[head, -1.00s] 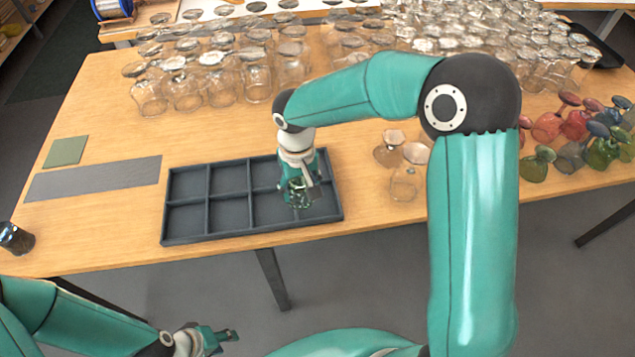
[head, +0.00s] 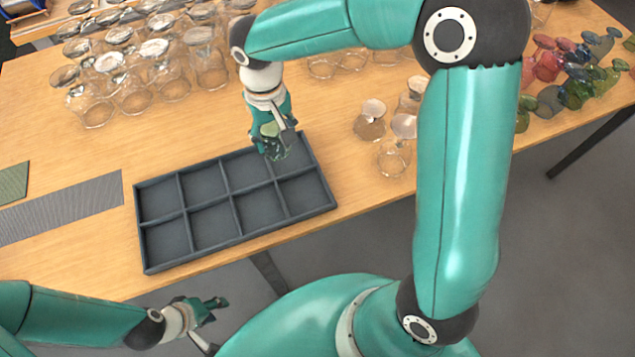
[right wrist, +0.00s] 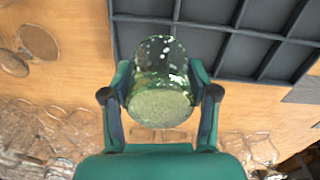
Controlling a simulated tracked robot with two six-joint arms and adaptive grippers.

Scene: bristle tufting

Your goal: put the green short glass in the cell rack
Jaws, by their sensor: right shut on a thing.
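The green short glass (right wrist: 160,80) is clear green and held between the fingers of my right gripper (right wrist: 160,98). In the head view the glass (head: 276,150) shows partly behind the fingers of that gripper (head: 273,140). It is over the back edge of the dark cell rack (head: 236,241), towards its right end. The rack has two rows of square cells, and the visible cells look empty. In the right wrist view the glass overlaps the edge of the rack (right wrist: 178,20). My left gripper (head: 210,309) is low in front of the table, away from the rack; its finger gap is unclear.
Clear glasses (head: 160,75) stand crowded at the back left. A few clear glasses (head: 393,156) stand right of the rack, and coloured ones (head: 572,92) are farther right. A grey mat (head: 70,208) and a green square (head: 13,184) lie left. Wood between mat and rack is bare.

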